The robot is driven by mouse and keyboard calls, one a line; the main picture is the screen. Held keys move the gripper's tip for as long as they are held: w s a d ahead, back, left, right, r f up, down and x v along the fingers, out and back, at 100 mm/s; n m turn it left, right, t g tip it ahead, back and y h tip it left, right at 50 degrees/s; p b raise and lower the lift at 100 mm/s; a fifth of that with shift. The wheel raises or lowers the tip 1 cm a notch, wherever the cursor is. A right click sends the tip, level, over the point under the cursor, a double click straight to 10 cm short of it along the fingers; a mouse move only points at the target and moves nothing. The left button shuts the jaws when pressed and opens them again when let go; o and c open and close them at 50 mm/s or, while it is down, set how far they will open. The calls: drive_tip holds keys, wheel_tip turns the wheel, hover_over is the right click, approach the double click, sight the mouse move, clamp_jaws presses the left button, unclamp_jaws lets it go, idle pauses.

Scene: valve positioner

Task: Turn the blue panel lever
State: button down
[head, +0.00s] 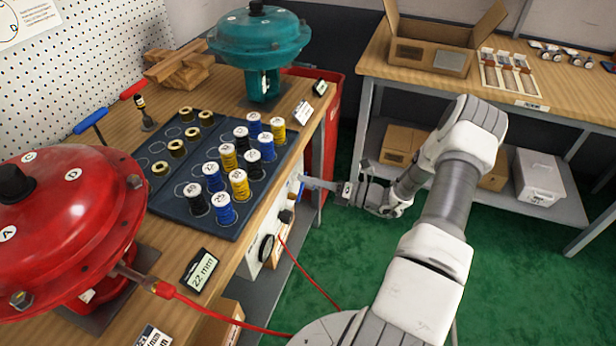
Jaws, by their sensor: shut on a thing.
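The white control panel (251,254) is on the front side of the workbench, below its top edge. A small blue lever (301,189) shows at the panel's right end. My gripper (318,184) reaches in from the right with its fingers pointing left at the lever. It is shut on the lever; the exact contact is small and partly hidden by the fingers. The lever's exact angle is hard to tell.
A black round knob (266,248) and red hose (310,275) are on the panel below. The bench carries a red actuator (75,215), a teal actuator (260,38) and a dark tray (215,228) of spools. Green floor lies right of the bench.

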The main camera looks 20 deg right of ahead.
drive_tip(key=m, duration=0.1)
drive_tip(key=f+m, duration=0.1)
drive_tip(key=m, duration=0.1)
drive_tip(key=shift+w+d+f+m, duration=0.25)
drive_tip(key=shift+d+f+m, duration=0.05)
drive_tip(key=shift+d, duration=0.05)
drive_tip(key=shift+w+d+f+m, duration=0.1)
drive_tip(key=shift+f+m, duration=0.4)
drive_tip(key=shift+m, duration=0.55)
drive_tip(key=shift+f+m, duration=0.45)
drive_tip(key=shift+m, duration=0.6)
drive_tip(key=c, duration=0.8)
unclamp_jaws()
drive_tip(key=v, duration=1.7)
drive_tip(key=shift+p, duration=0.45)
drive_tip(key=shift+d+r, duration=0.1)
